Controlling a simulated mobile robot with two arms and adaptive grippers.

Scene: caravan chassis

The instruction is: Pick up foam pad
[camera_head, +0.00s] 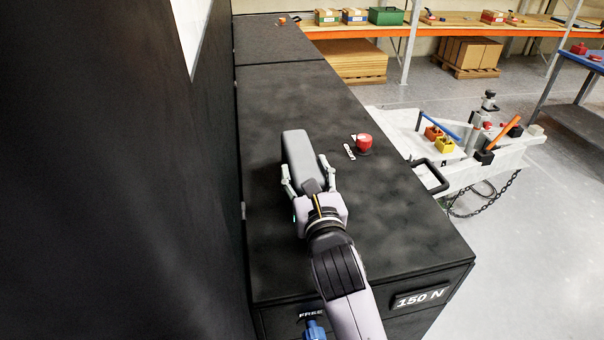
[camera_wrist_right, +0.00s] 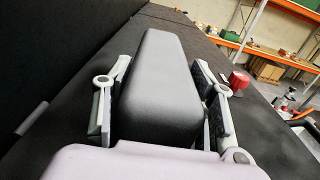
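A dark grey rounded block, which looks like the foam pad (camera_head: 298,150), is on or just above the black cabinet top (camera_head: 375,210). It fills the middle of the right wrist view (camera_wrist_right: 165,75), long and tapering away from me. My right gripper (camera_head: 305,165) straddles it, one finger along each long side. In the right wrist view its fingers (camera_wrist_right: 160,90) lie very close to both sides of the pad. I cannot tell whether they press on it. The pad's near end is hidden by the gripper body. My left gripper is not in view.
A red button (camera_head: 364,142) stands on the cabinet top right of the pad. A dark wall (camera_head: 120,180) runs close along the left. A white chassis part (camera_head: 400,125) with coloured handles is beyond the right edge. Orange shelving (camera_head: 350,32) with boxes is at the back.

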